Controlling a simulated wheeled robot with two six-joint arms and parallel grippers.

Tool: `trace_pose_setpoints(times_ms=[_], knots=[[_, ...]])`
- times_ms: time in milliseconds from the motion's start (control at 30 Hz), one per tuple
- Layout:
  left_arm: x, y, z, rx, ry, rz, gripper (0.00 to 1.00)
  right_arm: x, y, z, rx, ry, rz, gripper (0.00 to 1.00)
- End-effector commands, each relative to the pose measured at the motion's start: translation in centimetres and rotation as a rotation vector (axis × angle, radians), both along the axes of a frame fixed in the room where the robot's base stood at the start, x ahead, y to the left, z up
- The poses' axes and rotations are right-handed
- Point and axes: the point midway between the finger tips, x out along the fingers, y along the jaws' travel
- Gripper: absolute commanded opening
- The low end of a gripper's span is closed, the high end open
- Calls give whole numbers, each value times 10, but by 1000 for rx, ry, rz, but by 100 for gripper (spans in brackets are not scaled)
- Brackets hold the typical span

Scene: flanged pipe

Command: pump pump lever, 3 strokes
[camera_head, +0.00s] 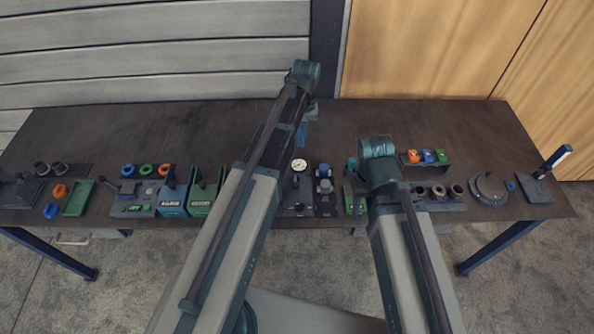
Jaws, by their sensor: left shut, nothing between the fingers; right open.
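What looks like the pump lever is an upright, tilted handle (553,162), blue with a pale face. It rises from a dark base plate (534,190) at the right end of the table. My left gripper (301,136) points down over the middle of the table, shut and empty, well to the left of this lever. My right gripper (378,150) is over the table right of the middle, open; its fingers are mostly hidden by its own wrist and arm. Neither gripper touches the lever.
The dark table (200,125) has a clear back half. A round dark flange (489,188) lies left of the lever. A rack with coloured pieces (426,157), a gauge (299,166), blue and green boxes (172,200) and a green tray (77,198) line the front.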

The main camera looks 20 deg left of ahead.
Motion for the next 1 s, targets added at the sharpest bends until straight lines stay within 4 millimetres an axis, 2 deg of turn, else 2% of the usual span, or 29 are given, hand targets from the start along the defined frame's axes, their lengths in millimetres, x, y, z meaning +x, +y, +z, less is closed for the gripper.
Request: trace_pose_setpoints(times_ms=[167,367,1000], knots=[[0,0,-3,0,0,-1,0,0,0,-3,0,0,1,50],[-2,0,-18,1,0,-2,0,0,0,-18,-1,0,3,50],[-14,2,-106,1,-1,-2,0,0,0,-106,-1,0,5,50]])
